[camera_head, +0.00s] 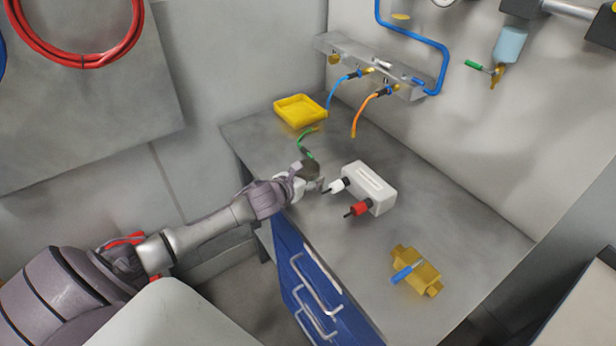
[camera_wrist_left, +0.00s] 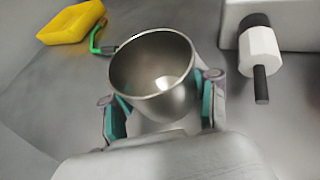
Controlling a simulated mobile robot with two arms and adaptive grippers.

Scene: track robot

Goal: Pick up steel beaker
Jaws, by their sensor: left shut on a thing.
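The steel beaker (camera_wrist_left: 152,75) is an open-topped, shiny grey cup in the left wrist view. My left gripper (camera_wrist_left: 163,112) has a teal-padded finger on each side of it and is shut on it. In the head view the beaker (camera_head: 311,169) is a small dark round shape at the end of my left arm, and my left gripper (camera_head: 299,181) partly hides it. The beaker is over the left part of the grey bench; I cannot tell whether its base touches the top. My right gripper is not in view.
A white box (camera_head: 370,184) with a white and a red fitting (camera_head: 358,209) stands close to the right of the beaker. A yellow tray (camera_head: 299,111) and a green hose (camera_head: 305,148) lie behind it. A brass valve (camera_head: 417,271) with a blue handle lies nearer the front.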

